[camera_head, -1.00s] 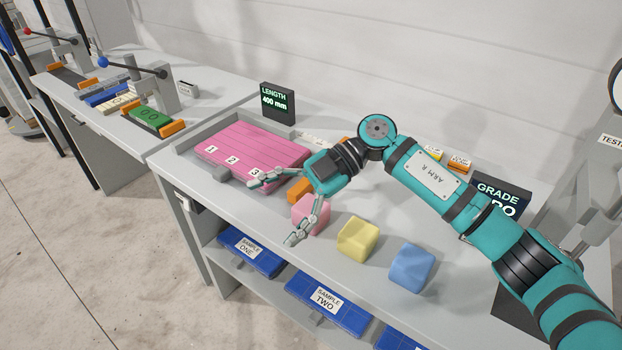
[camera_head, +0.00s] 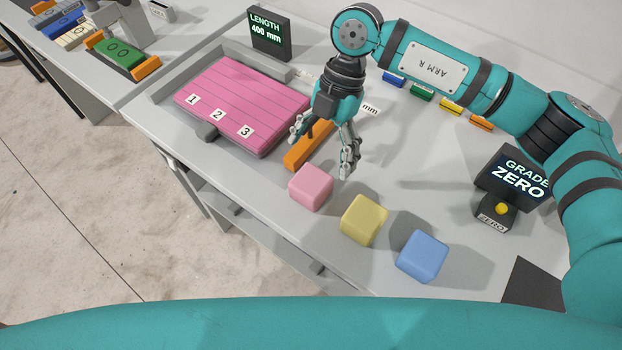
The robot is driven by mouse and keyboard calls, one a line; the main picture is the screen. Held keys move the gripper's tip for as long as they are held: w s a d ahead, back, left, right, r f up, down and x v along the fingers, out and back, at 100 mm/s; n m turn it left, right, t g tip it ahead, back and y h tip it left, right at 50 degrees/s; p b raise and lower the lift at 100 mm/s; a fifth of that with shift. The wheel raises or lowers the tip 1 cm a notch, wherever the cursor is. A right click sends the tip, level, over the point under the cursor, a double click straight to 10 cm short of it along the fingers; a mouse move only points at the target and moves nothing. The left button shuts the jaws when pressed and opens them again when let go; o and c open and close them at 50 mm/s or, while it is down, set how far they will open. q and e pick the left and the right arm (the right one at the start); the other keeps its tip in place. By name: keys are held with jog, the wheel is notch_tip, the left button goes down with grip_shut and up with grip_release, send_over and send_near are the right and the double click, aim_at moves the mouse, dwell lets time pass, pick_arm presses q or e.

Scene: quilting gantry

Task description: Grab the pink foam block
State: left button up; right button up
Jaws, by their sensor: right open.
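The pink foam block (camera_head: 310,187) sits on the grey bench top, the leftmost of a row of three blocks. My right gripper (camera_head: 321,156) hangs pointing down just behind the pink block in the picture, with its fingers spread apart and nothing between them. The block appears clear of the fingers, though the exact height of the gripper above the bench is hard to tell. My left gripper is not in view.
A yellow block (camera_head: 364,220) and a blue block (camera_head: 422,256) stand to the right. An orange bar (camera_head: 309,146) lies partly behind my right gripper. A pink numbered slab (camera_head: 240,98) sits left. A GRADE ZERO display (camera_head: 515,176) stands right.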

aim_at(312, 179)
jog(key=x, duration=0.3)
jog(key=shift+p, duration=0.3)
jog(key=shift+a+f, duration=0.1)
jog(key=shift+f, duration=0.1)
jog(key=shift+s+a+f+p, duration=0.1)
jog(key=shift+s+f+p, duration=0.05)
jog(key=shift+f+p, duration=0.3)
jog(key=p+x, duration=0.1)
jog(key=x, duration=0.2)
jog(key=shift+f, duration=0.25)
jog(key=shift+a+f, duration=0.1)
jog(key=shift+f, duration=0.15)
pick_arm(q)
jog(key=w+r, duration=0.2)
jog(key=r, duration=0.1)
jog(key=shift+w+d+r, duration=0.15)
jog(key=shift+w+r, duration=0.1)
pick_arm(e)
jog(key=c, duration=0.8)
